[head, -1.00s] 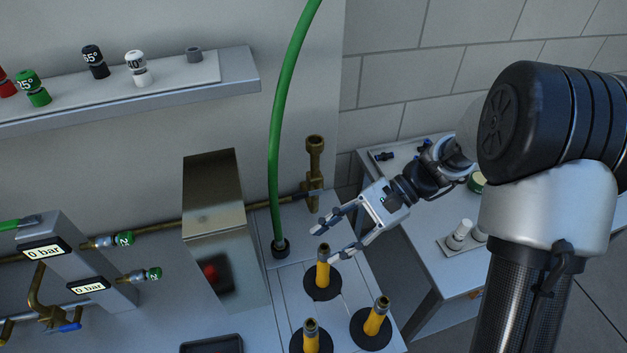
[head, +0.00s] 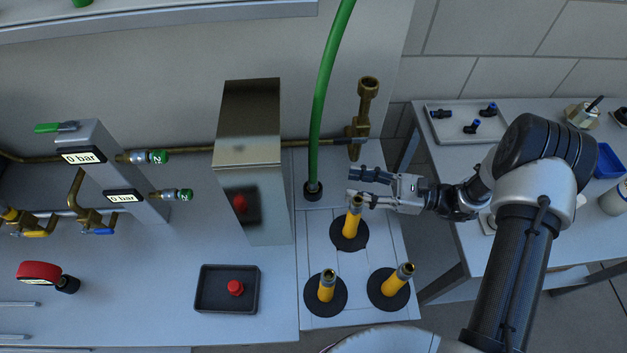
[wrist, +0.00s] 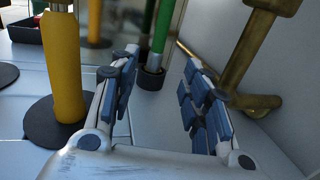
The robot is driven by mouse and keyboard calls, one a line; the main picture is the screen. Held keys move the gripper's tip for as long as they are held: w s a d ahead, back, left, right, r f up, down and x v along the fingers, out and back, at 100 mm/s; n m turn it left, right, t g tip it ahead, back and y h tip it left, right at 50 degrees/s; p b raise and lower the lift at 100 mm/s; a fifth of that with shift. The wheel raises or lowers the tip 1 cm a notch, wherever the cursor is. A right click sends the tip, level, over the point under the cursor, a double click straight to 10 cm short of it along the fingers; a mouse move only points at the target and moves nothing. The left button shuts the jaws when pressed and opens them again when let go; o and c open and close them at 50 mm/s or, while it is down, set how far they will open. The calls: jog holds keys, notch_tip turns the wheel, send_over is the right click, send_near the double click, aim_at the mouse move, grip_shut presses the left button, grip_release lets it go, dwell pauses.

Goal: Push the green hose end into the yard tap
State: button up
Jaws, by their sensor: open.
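The green hose (head: 321,95) hangs down from above, left of my gripper, and its black lower end (head: 313,190) is at the white bench top. My gripper (head: 352,184) is open and empty, its fingers pointing left toward the hose just above the end. In the wrist view the hose (wrist: 163,30) and its black end (wrist: 151,78) show beyond the gap between my two fingertips (wrist: 158,66), not gripped. A brass upright fitting with a wide mouth (head: 367,90), which looks like the yard tap, stands behind my gripper; it also shows at the right of the wrist view (wrist: 243,55).
Several yellow hose ends stand on black discs; one (head: 355,215) is close beside my gripper. A steel box (head: 249,130) stands left of the hose. A black tray with a red button (head: 235,288) lies front left. A side table (head: 455,150) holds small fittings.

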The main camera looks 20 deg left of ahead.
aim_at(317, 181)
jog(key=x, duration=0.6)
jog(key=shift+a+b, duration=0.1)
jog(key=shift+b, duration=0.3)
jog(key=x, duration=0.2)
jog(key=b+x, duration=0.1)
jog(key=x, duration=0.1)
jog(key=shift+s+a+f, duration=0.1)
jog(key=shift+s+f, duration=0.1)
jog(key=shift+s, duration=0.05)
jog(key=shift+a, duration=0.4)
jog(key=shift+r, duration=0.1)
jog(key=shift+c, duration=0.5)
grip_shut()
